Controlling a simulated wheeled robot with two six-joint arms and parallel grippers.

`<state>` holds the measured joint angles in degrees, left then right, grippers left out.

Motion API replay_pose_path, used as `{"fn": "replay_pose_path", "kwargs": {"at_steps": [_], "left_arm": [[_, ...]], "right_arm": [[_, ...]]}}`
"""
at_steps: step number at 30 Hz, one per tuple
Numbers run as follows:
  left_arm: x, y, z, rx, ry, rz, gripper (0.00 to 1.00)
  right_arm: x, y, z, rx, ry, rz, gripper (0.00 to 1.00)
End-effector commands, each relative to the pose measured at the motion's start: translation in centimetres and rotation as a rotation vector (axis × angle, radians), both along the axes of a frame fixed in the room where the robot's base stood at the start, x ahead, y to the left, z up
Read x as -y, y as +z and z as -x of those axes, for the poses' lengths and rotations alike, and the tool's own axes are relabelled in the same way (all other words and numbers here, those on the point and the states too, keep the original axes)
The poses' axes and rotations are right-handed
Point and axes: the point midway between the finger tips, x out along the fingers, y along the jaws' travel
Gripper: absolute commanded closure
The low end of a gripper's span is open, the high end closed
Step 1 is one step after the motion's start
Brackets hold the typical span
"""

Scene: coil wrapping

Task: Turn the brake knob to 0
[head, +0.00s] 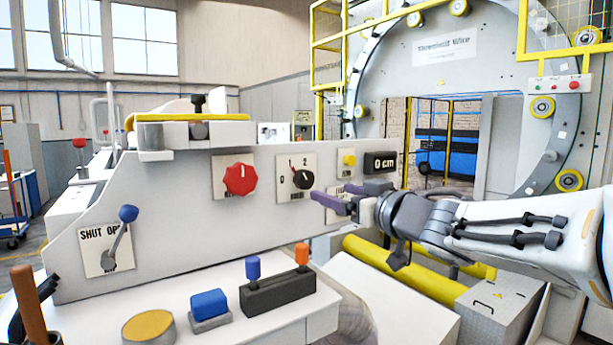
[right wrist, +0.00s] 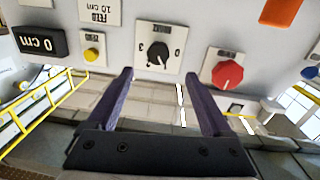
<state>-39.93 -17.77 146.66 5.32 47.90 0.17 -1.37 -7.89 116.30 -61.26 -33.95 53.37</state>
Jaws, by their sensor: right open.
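A black knob (head: 303,179) sits on a white plate marked 0, 1 and 2 on the grey panel. It also shows, upside down, in the right wrist view (right wrist: 158,53), with 0 to its right and 3 to its left. I take it as the brake knob; its small label is too blurred to read, and its exact setting is unclear. My right gripper (head: 319,194) is open and empty, its purple fingers just right of and below the knob in the head view. In the right wrist view the fingers (right wrist: 158,75) point toward the knob, not around it. My left gripper is not in view.
A red knob (head: 240,179) is left of the black knob. A yellow button (head: 348,160) and a "0 cm" display (head: 380,162) are to its right. A shut/open lever (head: 122,232) is at left. A box with blue and orange levers (head: 278,290) stands below the panel.

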Motion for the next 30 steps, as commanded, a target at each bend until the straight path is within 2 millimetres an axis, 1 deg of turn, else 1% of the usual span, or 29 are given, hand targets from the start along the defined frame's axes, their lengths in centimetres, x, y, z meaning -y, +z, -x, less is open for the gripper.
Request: {"fn": "replay_pose_path", "kwargs": {"at_steps": [2, 5, 8, 12, 15, 19, 24, 30], "left_arm": [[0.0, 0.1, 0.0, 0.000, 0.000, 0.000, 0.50], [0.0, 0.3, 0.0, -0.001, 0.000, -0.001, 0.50], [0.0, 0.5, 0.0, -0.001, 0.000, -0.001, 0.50], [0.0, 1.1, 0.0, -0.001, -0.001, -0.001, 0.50], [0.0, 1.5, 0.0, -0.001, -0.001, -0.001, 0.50], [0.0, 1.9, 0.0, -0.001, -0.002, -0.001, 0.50], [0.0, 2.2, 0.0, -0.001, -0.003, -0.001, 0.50], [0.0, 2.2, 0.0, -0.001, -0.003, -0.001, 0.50]], "right_arm": [[-0.1, 0.3, -0.2, 0.006, 0.012, -0.002, 0.16], [-0.8, 0.4, -0.9, 0.008, 0.020, -0.002, 0.16], [-1.9, 0.4, -2.2, 0.005, 0.024, -0.002, 0.16], [-3.6, 0.4, -4.6, 0.003, 0.026, -0.002, 0.16], [-4.5, 0.5, -6.1, 0.005, 0.025, -0.002, 0.16], [-5.3, 0.5, -7.7, 0.006, 0.023, -0.001, 0.16], [-6.0, 0.4, -8.8, 0.007, 0.021, -0.002, 0.16], [-6.0, 0.3, -8.9, 0.007, 0.019, -0.002, 0.16]]}}
